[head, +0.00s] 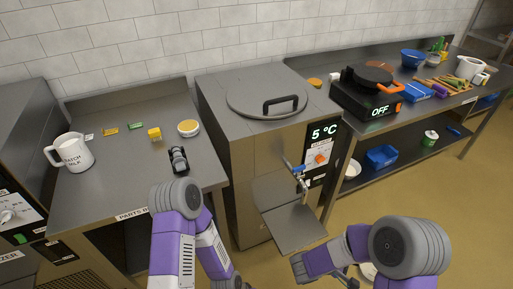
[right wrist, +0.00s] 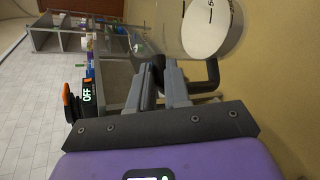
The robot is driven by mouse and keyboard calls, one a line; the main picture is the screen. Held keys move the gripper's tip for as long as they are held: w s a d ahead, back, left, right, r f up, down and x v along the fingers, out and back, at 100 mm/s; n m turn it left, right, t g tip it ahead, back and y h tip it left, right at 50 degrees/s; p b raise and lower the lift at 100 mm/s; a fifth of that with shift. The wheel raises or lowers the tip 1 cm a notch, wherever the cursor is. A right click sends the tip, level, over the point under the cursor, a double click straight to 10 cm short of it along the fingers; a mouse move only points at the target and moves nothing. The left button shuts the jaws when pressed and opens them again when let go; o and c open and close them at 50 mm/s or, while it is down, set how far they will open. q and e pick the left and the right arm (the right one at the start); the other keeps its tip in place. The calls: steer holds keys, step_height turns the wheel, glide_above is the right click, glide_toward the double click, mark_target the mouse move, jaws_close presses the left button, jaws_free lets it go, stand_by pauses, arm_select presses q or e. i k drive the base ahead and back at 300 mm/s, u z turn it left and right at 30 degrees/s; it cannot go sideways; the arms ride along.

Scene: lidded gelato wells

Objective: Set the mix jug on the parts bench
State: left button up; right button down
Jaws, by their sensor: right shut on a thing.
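The mix jug (right wrist: 212,28) shows in the right wrist view as a clear vessel with dark marks and white contents, cut off by the top edge. My right gripper (right wrist: 160,82) is shut on its dark handle (right wrist: 210,75). In the head view, my right gripper (head: 345,279) is low at the bottom edge, partly hidden by my arm; a white bit beside it looks like the jug (head: 368,271). The parts bench (head: 125,178) stands at the left with a label on its front edge. My left forearm runs out of the bottom edge; its gripper is out of view.
On the bench are a white milk pitcher (head: 75,152), a yellow-topped tub (head: 188,128), a small yellow item (head: 155,134) and a dark fitting (head: 178,159). The bench's front middle is clear. The lidded machine (head: 240,150) stands right of it, its front shelf (head: 292,227) jutting out.

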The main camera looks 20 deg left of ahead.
mark_target(107, 184)
steer(key=z, duration=0.45)
steer(key=k, duration=1.05)
steer(key=u, duration=1.7)
steer(key=i, duration=0.25)
steer(key=u, duration=0.1)
